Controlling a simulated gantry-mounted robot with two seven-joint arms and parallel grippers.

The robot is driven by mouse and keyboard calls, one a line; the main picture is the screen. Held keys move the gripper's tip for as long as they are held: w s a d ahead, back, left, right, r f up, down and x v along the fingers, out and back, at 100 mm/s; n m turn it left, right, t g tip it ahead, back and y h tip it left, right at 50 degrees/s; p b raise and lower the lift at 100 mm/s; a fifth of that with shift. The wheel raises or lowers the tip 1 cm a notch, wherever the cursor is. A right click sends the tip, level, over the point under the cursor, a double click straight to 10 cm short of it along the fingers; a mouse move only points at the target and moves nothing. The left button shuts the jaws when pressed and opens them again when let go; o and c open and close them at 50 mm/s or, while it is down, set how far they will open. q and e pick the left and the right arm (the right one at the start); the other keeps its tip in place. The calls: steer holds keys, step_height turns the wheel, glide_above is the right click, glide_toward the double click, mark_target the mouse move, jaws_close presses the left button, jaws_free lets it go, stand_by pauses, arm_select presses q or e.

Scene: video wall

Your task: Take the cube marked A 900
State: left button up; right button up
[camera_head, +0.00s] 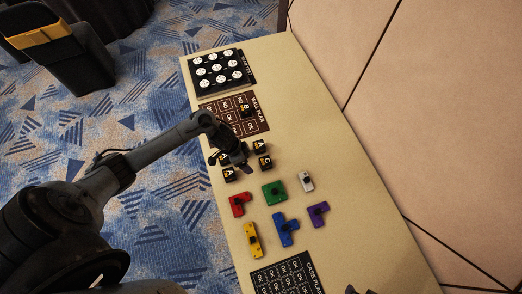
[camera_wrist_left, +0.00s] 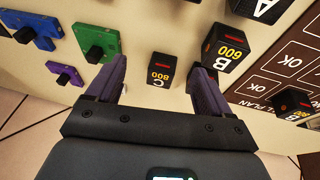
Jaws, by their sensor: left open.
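My left gripper (camera_head: 240,163) is open and empty, pointing down among a group of black cubes with lettered tops on the table. In the left wrist view its two purple-grey fingers (camera_wrist_left: 158,82) stand apart, with the cube C 800 (camera_wrist_left: 160,69) showing between them, beyond the tips. The cube B 600 (camera_wrist_left: 226,47) is right of it. A cube marked A (camera_wrist_left: 266,9) is cut off by the top edge, so its number is hidden. In the head view a cube marked A (camera_head: 228,174) sits just left of the gripper; its number is too small to read.
A brown wall plan board (camera_head: 236,121) bears one black cube (camera_head: 245,111). Beyond it is a black tray of white discs (camera_head: 217,70). Coloured blocks, including red (camera_head: 239,204) and green (camera_head: 273,194), lie nearer, before a black case plan board (camera_head: 285,277). A dark part shows at the bottom edge.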

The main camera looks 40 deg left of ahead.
arm_select(q)
steer(key=t+b, duration=0.1)
steer(key=b, duration=0.2)
glide_toward(259, 145)
steer(key=s, duration=0.1)
steer(key=shift+t+y, duration=0.3)
steer(key=shift+y, duration=0.1)
steer(key=x, duration=0.4)
steer(key=b+x, duration=0.1)
steer(key=shift+w+d+f, duration=0.25)
steer(key=shift+d, duration=0.1)
steer(key=shift+b+x, duration=0.9)
steer(key=shift+x, duration=1.65)
steer(key=shift+w, duration=0.1)
arm_select(e)
step_height(259, 145, down, 7)
steer(key=shift+s+f, duration=0.15)
steer(key=shift+s, duration=0.05)
arm_select(q)
steer(key=c, duration=1.1)
arm_select(e)
steer(key=shift+a, duration=0.15)
arm_select(q)
steer(key=shift+o, duration=0.2)
